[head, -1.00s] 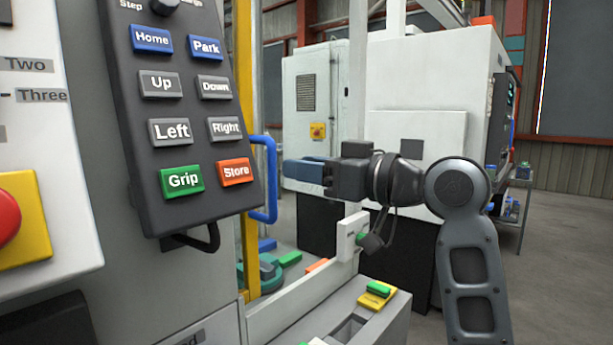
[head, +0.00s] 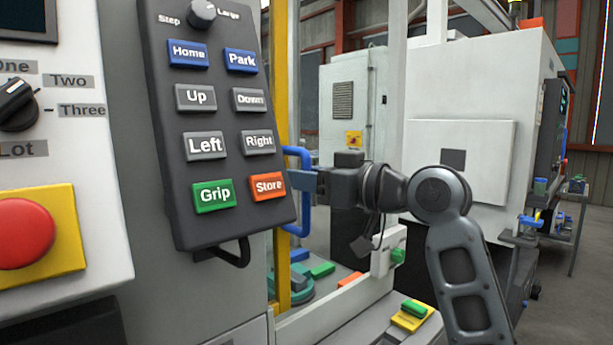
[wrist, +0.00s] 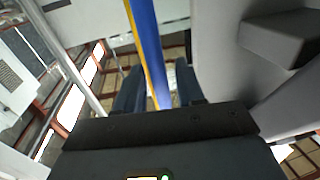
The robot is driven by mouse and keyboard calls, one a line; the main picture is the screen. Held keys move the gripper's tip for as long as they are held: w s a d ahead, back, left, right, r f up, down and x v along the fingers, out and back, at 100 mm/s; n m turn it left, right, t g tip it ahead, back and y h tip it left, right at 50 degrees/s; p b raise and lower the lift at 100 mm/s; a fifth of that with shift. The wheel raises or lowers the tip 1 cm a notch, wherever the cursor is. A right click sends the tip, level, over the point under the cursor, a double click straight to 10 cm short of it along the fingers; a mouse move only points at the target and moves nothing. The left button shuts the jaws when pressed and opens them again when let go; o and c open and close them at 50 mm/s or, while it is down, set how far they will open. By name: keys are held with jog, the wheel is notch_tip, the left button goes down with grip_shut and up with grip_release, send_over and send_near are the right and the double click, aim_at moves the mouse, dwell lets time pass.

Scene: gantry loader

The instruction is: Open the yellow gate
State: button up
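The yellow gate shows in the head view as an upright yellow edge (head: 282,90) behind the button panel. Its blue handle (head: 305,215) is an upright bar bent back to the gate at both ends. My gripper (head: 305,183) is level with the handle's middle and overlaps it there. In the wrist view the blue handle (wrist: 146,40) runs down between the two dark fingers of my gripper (wrist: 158,80). The fingers stand apart, with a gap on both sides of the bar. The panel hides part of the gate.
A dark button panel (head: 222,120) hangs close to the left of my gripper, beside a white control box with a red stop button (head: 22,232). Coloured parts lie low behind the gate line. A white machine (head: 470,165) stands behind my arm. Floor shows at right.

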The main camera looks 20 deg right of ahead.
grip_shut()
dwell(0.4)
jog(key=a, duration=0.2)
jog(key=s+a, duration=0.1)
jog(key=a, duration=0.1)
jog(key=shift+s+a+p, duration=0.15)
jog(key=shift+s+p, duration=0.05)
jog(key=shift+p, duration=0.2)
grip_release()
